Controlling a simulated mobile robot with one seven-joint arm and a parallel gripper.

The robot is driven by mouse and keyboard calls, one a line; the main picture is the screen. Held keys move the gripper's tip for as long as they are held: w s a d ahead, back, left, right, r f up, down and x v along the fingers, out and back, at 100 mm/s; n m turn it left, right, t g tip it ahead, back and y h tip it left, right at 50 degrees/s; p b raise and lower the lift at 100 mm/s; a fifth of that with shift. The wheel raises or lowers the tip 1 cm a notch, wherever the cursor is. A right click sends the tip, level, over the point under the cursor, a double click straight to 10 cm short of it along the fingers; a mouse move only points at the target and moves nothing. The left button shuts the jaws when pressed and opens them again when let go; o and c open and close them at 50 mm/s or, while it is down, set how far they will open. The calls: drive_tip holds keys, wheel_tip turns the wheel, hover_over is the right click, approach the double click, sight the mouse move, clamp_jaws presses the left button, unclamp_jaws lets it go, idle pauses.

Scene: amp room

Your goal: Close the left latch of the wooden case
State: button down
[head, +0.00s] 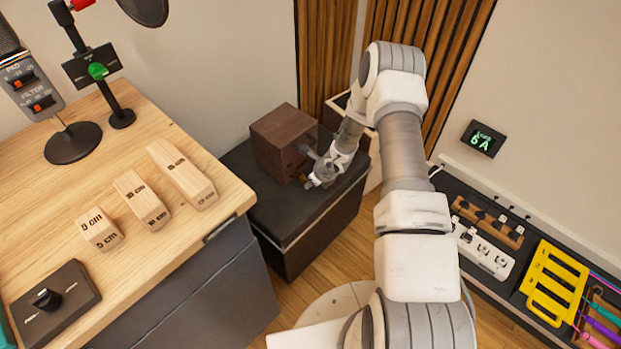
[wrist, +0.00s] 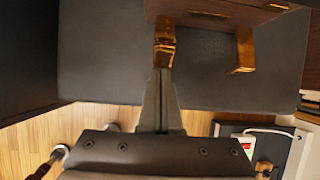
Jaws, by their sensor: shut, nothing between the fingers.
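The dark brown wooden case (head: 278,135) sits on a black cabinet in the head view. Its lower edge shows at the top of the wrist view (wrist: 215,8). Two brass latches stick out from its front there, a left latch (wrist: 164,42) and a right latch (wrist: 244,50). My gripper (head: 312,183) is at the case's front, low down. In the wrist view my gripper (wrist: 160,72) is shut and empty, its tips right at the lower end of the left latch. I cannot tell if they touch it. The tips hide little of the latch.
The black cabinet top (head: 300,225) is clear in front of the case. A wooden desk (head: 150,240) with labelled blocks and a microphone stands to the left. A low bench with a power strip (head: 485,252) and a yellow rack (head: 553,285) is at right.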

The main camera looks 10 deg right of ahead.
sight(302, 177)
drive_tip(key=shift+w+a+r+g+h+p, duration=0.2)
drive_tip(key=shift+r+g+p, duration=0.3)
drive_tip(key=shift+p, duration=0.8)
drive_tip(key=shift+w+r+g+h+p, duration=0.1)
drive_tip(key=shift+r+g+h+p, duration=0.35)
drive_tip(key=shift+p, duration=0.85)
drive_tip(key=shift+w+a+r+p, duration=0.35)
drive_tip(key=shift+r+p, duration=0.25)
drive_tip(key=shift+p, duration=0.55)
drive_tip(key=shift+w+a+r, duration=0.1)
drive_tip(key=shift+w+r, duration=0.1)
drive_tip(key=shift+w, duration=0.1)
drive_tip(key=shift+r+p, duration=0.6)
drive_tip(key=shift+r, duration=0.2)
drive_tip(key=shift+r, duration=0.1)
drive_tip(key=p+v, duration=0.3)
drive_tip(key=v, duration=1.4)
drive_tip(key=shift+s+p, duration=0.3)
